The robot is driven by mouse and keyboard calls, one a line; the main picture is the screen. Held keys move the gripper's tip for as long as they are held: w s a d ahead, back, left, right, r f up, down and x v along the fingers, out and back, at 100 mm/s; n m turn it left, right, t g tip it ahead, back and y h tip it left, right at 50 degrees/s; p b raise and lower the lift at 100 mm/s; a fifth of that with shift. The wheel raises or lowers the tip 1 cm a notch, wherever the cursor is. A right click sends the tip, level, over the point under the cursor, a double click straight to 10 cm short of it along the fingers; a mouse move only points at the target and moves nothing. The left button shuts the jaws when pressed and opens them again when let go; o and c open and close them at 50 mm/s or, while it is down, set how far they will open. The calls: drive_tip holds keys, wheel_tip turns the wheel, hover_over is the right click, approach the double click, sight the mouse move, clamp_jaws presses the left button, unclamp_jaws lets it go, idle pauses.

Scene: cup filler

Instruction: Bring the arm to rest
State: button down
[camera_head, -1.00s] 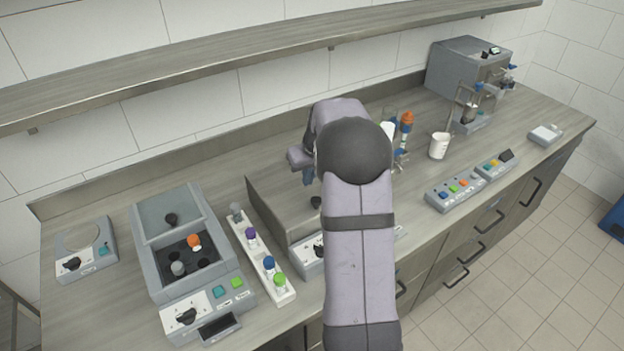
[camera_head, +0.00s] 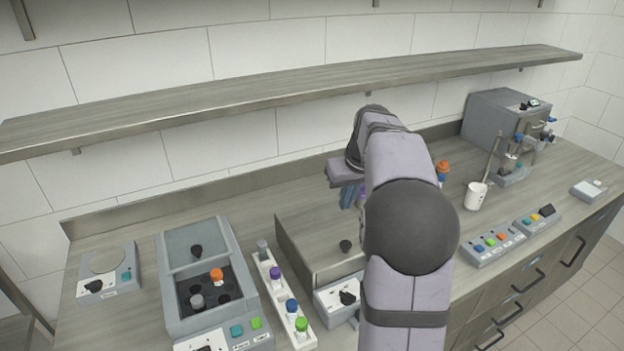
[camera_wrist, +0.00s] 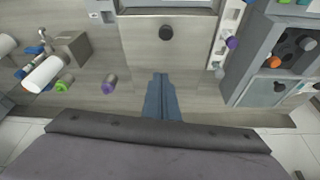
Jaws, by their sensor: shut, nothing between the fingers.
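My gripper (camera_head: 348,196) hangs from the raised arm above the middle of the counter (camera_head: 125,322), left of my forearm in the head view. In the wrist view its two blue fingers (camera_wrist: 161,98) are together with nothing between them. They appear clear of the grey box with a black knob (camera_wrist: 166,33). That box also shows in the head view (camera_head: 300,252), partly hidden behind my arm. My arm hides part of the counter to the right of the box.
Left of the box stand a white rack of coloured-capped vials (camera_head: 302,345) and a grey unit with wells (camera_head: 167,292). To the right are a white cup (camera_head: 475,196), a button panel (camera_head: 490,246) and a grey machine (camera_head: 492,122). A shelf (camera_head: 290,92) runs along the wall.

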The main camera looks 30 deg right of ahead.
drive_tip(key=s+a+f+g, duration=0.1)
drive_tip(key=s+a+f, duration=0.2)
drive_tip(key=a, duration=0.3)
drive_tip(key=s+a+f+g, duration=0.1)
drive_tip(key=s+a+f, duration=0.3)
drive_tip(key=s+a, duration=0.2)
drive_tip(key=s+a+f+n, duration=0.1)
drive_tip(key=s+a+f, duration=0.3)
drive_tip(key=s+a, duration=0.1)
drive_tip(key=shift+s+a+g+y, duration=0.1)
drive_tip(key=shift+a+g+y, duration=0.3)
drive_tip(key=shift+a, duration=0.5)
drive_tip(key=s+a+f, duration=0.2)
drive_tip(key=s, duration=0.3)
drive_tip(key=s+a+f+g, duration=0.1)
drive_tip(key=s+a+f, duration=0.1)
drive_tip(key=s, duration=0.3)
drive_tip(key=shift+f+n, duration=0.3)
drive_tip(key=shift+n, duration=0.1)
drive_tip(key=shift+a, duration=0.1)
